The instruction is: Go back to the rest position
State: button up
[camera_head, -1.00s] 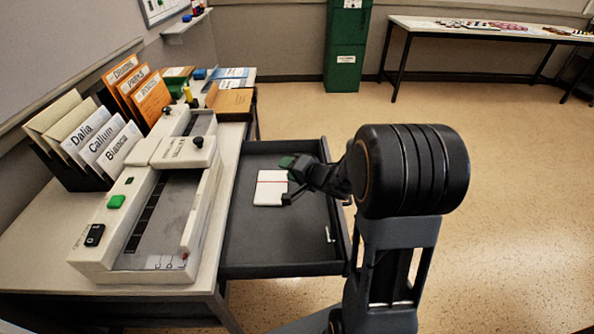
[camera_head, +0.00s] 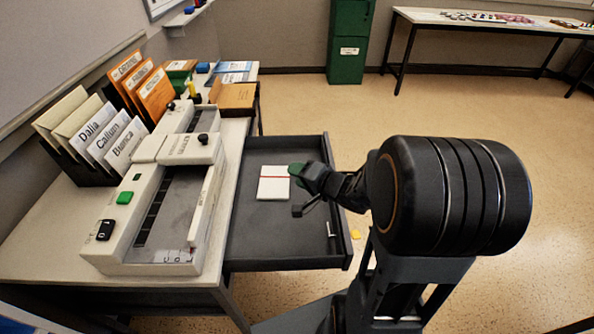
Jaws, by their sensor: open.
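My gripper (camera_head: 297,190) is over the open drawer (camera_head: 270,240), near its right side. Its jaws are open and I see nothing between them. A white pad with a red band (camera_head: 273,183) lies flat in the drawer, just left of my gripper. A gap of drawer floor shows between the pad and the lower finger. The rest of my arm stands to the right of the drawer and hides part of the floor.
A desk (camera_head: 40,230) at left carries a white machine (camera_head: 150,225) and a rack of name-labelled folders (camera_head: 98,135). A green cabinet (camera_head: 348,45) and a long table (camera_head: 480,22) stand at the back. Floor at right is clear.

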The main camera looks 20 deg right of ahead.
jog(key=s+d+f+n+g+h, duration=0.1)
jog(key=d+f+n+g+h, duration=0.2)
jog(key=d+h, duration=0.45)
jog(key=s+d+r+n+g+h+p, duration=0.1)
jog(key=s+d+r+g+h+p, duration=0.1)
jog(key=s+d+g+p, duration=0.15)
jog(key=s+a+r+n+y+p, duration=0.1)
jog(key=s+a+r+p, duration=0.2)
jog(key=r, duration=0.3)
jog(key=s+a+r+n+g+y+p, duration=0.1)
jog(key=s+a+r+n+p, duration=0.1)
jog(key=a+r, duration=0.4)
jog(key=s+a+r+n+g+y+p, duration=0.1)
jog(key=s+a+r+n+p, duration=0.1)
jog(key=s+a+r+p, duration=0.2)
notch_tip(320, 180, up, 4)
jog(key=shift+s+a+f+p, duration=0.25)
jog(key=shift+a+p, duration=0.3)
jog(key=shift+p, duration=0.65)
jog(key=shift+d+g, duration=0.1)
jog(key=shift+g, duration=0.15)
